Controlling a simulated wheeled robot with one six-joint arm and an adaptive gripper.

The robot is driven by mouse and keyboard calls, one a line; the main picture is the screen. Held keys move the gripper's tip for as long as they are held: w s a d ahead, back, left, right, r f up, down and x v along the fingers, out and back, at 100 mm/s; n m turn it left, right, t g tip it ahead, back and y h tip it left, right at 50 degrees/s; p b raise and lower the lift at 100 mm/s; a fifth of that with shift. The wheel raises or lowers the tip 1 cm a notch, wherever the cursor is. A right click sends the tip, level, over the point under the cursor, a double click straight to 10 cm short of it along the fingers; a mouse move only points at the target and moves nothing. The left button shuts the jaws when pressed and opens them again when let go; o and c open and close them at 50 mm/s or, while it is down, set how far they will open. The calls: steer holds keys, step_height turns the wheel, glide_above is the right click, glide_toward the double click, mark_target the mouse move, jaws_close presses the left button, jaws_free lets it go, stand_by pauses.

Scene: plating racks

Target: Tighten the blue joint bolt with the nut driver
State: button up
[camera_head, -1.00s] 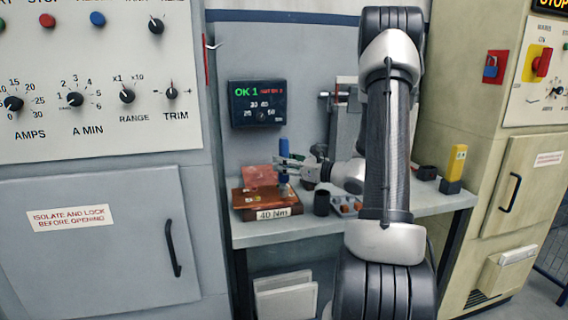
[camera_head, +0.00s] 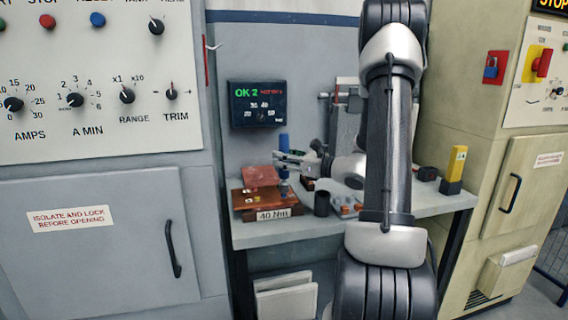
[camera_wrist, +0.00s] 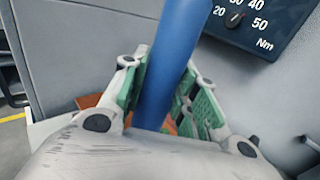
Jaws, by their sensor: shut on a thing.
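The nut driver has a blue handle (camera_head: 284,142) that stands upright above the copper-brown joint block (camera_head: 250,201), which has a "40 Nm" label. My gripper (camera_head: 284,158) is shut around the driver. In the wrist view, the green-padded fingers (camera_wrist: 168,98) hold the blue shaft (camera_wrist: 172,70) between them, slightly tilted in the picture. Below the gripper, a small blue piece (camera_head: 284,188) shows at the block; I cannot tell whether it is the blue joint bolt or the driver's end, nor whether they touch. The dark display (camera_head: 256,104) reads "OK 2" in green beside small red text.
A dark cup (camera_head: 321,203) and a tray of small parts (camera_head: 346,208) stand right of the block on the grey bench (camera_head: 420,205). A yellow-and-black device (camera_head: 454,170) stands at the bench's right end. Cabinets flank both sides.

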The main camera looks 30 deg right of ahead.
mark_target(284, 144)
steer(key=shift+r, duration=2.2)
